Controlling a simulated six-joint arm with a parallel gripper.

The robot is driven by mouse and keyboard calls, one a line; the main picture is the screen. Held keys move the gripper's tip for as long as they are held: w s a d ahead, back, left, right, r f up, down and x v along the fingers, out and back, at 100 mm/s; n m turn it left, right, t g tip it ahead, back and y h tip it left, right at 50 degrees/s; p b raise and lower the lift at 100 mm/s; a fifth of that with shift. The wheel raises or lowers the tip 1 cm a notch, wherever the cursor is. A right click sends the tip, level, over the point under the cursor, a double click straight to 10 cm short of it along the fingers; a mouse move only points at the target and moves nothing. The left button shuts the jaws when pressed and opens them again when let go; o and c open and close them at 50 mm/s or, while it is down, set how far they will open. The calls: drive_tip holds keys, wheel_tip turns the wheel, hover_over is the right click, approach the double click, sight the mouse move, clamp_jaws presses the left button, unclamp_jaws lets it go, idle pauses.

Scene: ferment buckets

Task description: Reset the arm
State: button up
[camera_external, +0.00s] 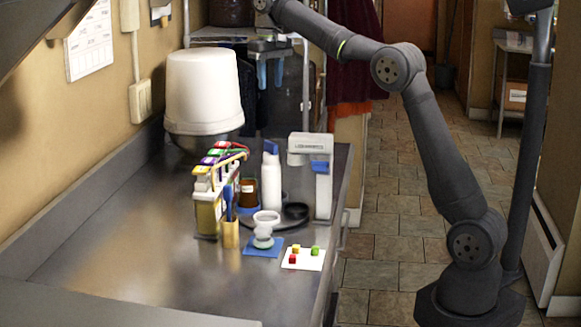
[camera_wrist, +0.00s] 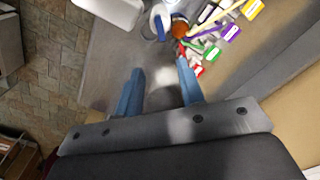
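My gripper (camera_external: 270,76) hangs at the far end of the counter in the external view, its two blue fingers pointing down. In the wrist view my gripper (camera_wrist: 160,66) shows its fingers spread apart with nothing between them. The arm reaches up and across from its base at the right, above the counter items. The wrist view looks down on the steel counter (camera_wrist: 112,60), with the amber jar (camera_wrist: 180,27) and the colour-capped rack (camera_wrist: 212,48) beyond the fingertips.
A white bucket (camera_external: 204,92) stands at the back left. The bottle rack (camera_external: 210,195), a white bottle (camera_external: 271,182) and a white device (camera_external: 323,190) stand mid-counter. A white card (camera_external: 304,260) holds small cubes. The counter's front left (camera_external: 130,265) is clear.

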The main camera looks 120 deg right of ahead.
sight(271, 143)
drive_tip(key=shift+f, duration=0.1)
idle(0.5)
wheel_tip(271, 143, down, 17)
drive_tip(key=shift+f, duration=0.2)
idle(0.5)
drive_tip(key=shift+r, duration=0.1)
wheel_tip(271, 143, up, 17)
wheel_tip(271, 143, down, 17)
drive_tip(key=shift+f, duration=0.1)
drive_tip(key=n, duration=0.3)
drive_tip(key=shift+n, duration=2.4)
drive_tip(key=shift+o, duration=0.3)
